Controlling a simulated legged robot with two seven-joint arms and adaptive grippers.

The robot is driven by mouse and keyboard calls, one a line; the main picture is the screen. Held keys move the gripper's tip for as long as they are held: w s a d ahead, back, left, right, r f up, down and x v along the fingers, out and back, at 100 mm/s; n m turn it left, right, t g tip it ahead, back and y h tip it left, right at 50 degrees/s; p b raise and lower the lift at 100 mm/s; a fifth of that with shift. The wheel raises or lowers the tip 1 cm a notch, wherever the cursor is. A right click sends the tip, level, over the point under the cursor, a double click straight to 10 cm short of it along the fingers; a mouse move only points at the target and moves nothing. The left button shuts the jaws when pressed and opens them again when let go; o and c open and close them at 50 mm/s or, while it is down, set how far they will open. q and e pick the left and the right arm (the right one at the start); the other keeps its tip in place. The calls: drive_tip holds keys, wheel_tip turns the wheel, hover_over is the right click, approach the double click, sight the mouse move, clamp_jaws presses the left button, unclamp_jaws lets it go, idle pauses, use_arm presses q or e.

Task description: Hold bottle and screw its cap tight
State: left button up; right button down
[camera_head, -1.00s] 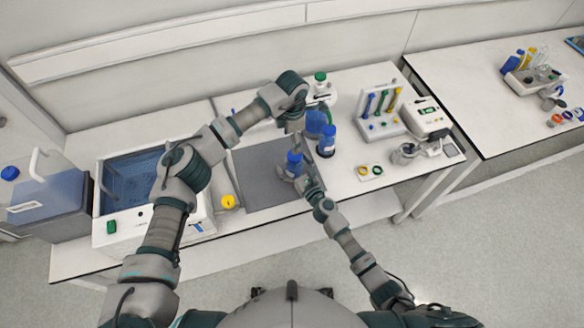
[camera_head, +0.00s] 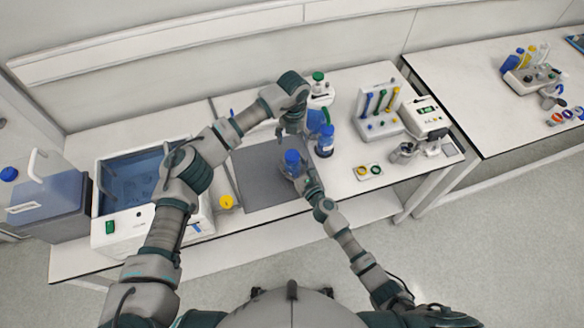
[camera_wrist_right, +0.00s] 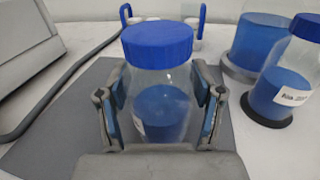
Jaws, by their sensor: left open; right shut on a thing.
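A clear bottle with blue contents and a blue screw cap (camera_head: 292,157) stands upright over the dark grey mat (camera_head: 252,183). In the right wrist view the bottle (camera_wrist_right: 163,100) sits between the two fingers of my right gripper (camera_wrist_right: 163,108), which is shut around its body. The cap (camera_wrist_right: 157,42) is on top of the bottle's neck; how tight it sits cannot be told. My left gripper (camera_head: 290,134) is open and empty, pointing down just above and behind the cap, apart from it.
Another blue-capped bottle (camera_head: 325,141) stands close by on the right of the mat. A tube rack (camera_head: 378,118) and small rings (camera_head: 369,170) are further right. A water bath (camera_head: 130,185) and a yellow item (camera_head: 227,202) are left.

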sight(295, 155)
use_arm(q)
drive_tip(key=n, duration=0.4)
drive_tip(key=shift+d+n, duration=0.15)
drive_tip(key=shift+n, duration=0.25)
drive_tip(key=n, duration=0.4)
drive_tip(key=shift+n, duration=0.4)
drive_tip(key=shift+d+f, duration=0.1)
drive_tip(key=shift+f, duration=3.9)
